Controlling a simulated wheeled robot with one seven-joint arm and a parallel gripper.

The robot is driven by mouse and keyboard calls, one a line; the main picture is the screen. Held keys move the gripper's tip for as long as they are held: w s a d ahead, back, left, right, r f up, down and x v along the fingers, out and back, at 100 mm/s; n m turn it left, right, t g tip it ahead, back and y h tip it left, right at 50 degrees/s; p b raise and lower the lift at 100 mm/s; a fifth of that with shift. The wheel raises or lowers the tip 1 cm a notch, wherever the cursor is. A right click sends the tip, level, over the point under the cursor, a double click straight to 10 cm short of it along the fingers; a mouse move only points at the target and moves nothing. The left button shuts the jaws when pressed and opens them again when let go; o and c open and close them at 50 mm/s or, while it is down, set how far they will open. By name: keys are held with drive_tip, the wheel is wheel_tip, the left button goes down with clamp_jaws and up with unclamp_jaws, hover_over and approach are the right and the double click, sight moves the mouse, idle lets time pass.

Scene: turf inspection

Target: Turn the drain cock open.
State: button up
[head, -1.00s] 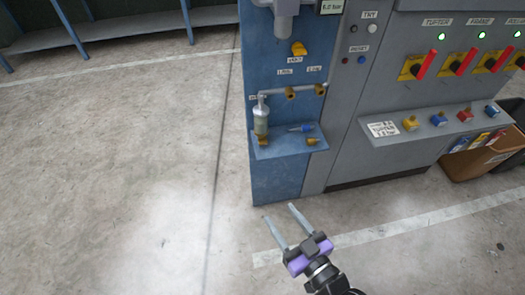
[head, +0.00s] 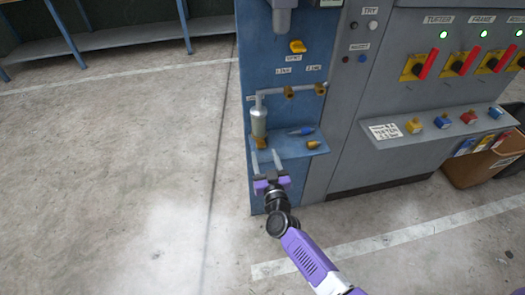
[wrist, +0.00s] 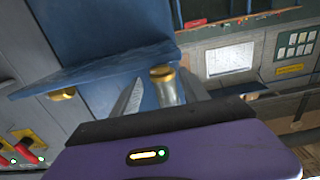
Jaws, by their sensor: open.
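A filter with a clear bowl (head: 259,122) hangs on the blue panel. A brass piece that looks like the drain cock (head: 262,143) is at its lower end. My gripper (head: 265,160) is open and empty, just below and in front of the cock, fingers pointing up at it. In the wrist view, which looks turned over, the brass cock (wrist: 162,73) and bowl (wrist: 170,92) show between the two fingers. I cannot tell whether a finger touches it.
A yellow knob (head: 297,46) sits above. Red-handled switches (head: 460,62) are at the right. The floor at left is clear.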

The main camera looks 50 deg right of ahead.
sight(262, 147)
drive_tip(key=shift+x, duration=1.85)
